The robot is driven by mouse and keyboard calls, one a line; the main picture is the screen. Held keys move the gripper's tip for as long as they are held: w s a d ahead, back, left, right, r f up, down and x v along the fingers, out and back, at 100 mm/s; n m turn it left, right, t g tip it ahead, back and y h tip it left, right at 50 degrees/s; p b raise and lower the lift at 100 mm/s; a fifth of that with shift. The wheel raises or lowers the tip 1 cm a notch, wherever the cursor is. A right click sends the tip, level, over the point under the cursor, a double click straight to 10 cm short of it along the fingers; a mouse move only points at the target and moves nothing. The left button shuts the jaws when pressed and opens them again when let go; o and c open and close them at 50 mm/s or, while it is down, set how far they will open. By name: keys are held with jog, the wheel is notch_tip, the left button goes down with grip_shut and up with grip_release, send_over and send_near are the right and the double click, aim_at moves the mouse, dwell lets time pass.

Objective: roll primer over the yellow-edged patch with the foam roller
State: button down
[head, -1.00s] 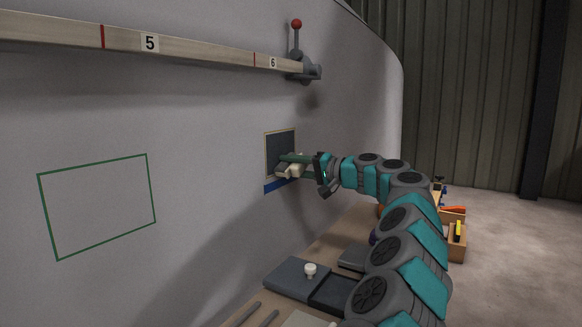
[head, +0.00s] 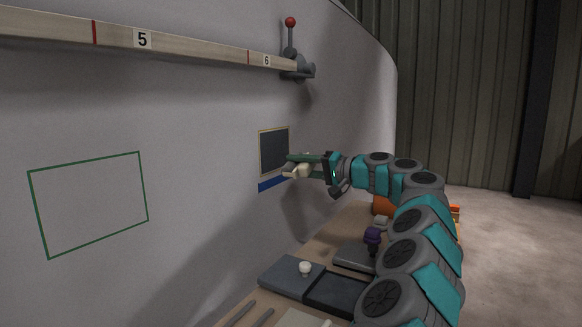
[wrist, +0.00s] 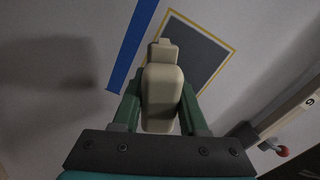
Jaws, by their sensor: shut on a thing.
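The yellow-edged patch (head: 273,150) is a dark grey rectangle on the pale hull wall; it also shows in the wrist view (wrist: 188,58). My gripper (head: 305,165) is at the patch's lower right in the head view. Its green fingers are shut on a cream tool (wrist: 162,90), which has a rounded body and a narrower far end. I cannot make out a roller sleeve on it. The tool's far end overlaps the patch's edge in the wrist view; I cannot tell whether it touches the wall.
A blue strip (head: 271,184) runs below the patch. A green-outlined rectangle (head: 90,205) is at the left. A numbered rail (head: 190,47) with a red-knobbed lever (head: 291,45) crosses above.

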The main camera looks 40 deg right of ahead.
aim_at(312, 167)
jog(key=shift+v, duration=1.1)
jog(key=shift+s, duration=0.1)
jog(key=shift+v, duration=2.35)
jog(key=shift+v, duration=2.05)
